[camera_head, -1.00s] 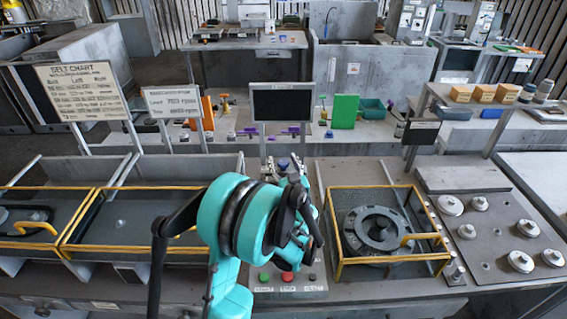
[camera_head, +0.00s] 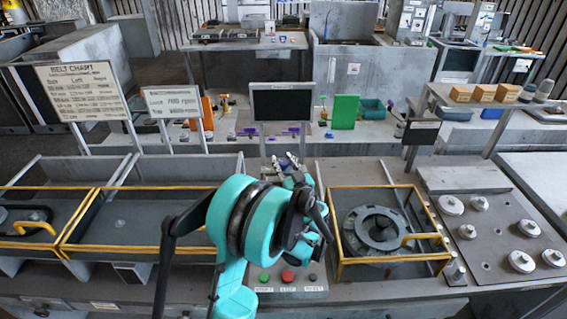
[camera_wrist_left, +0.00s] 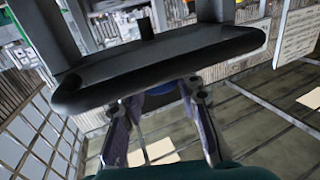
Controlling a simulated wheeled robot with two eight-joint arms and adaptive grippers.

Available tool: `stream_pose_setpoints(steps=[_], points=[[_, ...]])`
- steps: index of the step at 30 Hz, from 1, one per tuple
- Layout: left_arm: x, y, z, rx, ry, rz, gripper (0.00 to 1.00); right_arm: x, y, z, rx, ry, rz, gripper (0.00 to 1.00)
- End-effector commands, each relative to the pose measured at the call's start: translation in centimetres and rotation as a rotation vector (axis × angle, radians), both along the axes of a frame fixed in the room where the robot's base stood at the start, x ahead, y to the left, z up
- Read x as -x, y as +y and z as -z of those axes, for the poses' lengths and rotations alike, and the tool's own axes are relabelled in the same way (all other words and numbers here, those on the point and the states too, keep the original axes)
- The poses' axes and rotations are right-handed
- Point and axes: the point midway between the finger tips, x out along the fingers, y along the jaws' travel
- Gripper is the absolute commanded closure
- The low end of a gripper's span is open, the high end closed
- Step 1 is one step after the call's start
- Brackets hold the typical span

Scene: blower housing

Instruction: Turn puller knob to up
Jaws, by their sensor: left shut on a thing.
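My left gripper (camera_head: 289,163) reaches over the control panel below the small black screen, and my own arm covers most of it in the head view. In the left wrist view its two fingers (camera_wrist_left: 158,110) are spread around a blue part (camera_wrist_left: 160,99), which seems to be the puller knob. The gripper is shut on it. The knob's pointer and its setting are hidden by the fingers and arm. My right gripper is in neither view.
Green (camera_head: 264,277) and red (camera_head: 287,276) buttons sit at the panel's front, close to my arm. A yellow-framed guard (camera_head: 340,262) surrounds a round housing (camera_head: 378,230) to the right. The black screen (camera_head: 283,104) stands behind the gripper. Several metal discs lie far right.

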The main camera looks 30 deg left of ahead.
Motion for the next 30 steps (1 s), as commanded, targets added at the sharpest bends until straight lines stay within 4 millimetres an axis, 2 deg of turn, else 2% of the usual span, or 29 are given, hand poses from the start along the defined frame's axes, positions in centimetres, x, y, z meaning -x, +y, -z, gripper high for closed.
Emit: stream_pose_setpoints(steps=[12, 30], points=[[-0.23, -0.14, 0.12, 0.000, 0.000, -0.364, 0.97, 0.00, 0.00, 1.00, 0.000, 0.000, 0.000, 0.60], [-0.13, -0.02, 0.02, 0.000, 0.000, -0.862, 0.97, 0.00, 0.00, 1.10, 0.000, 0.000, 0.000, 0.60]])
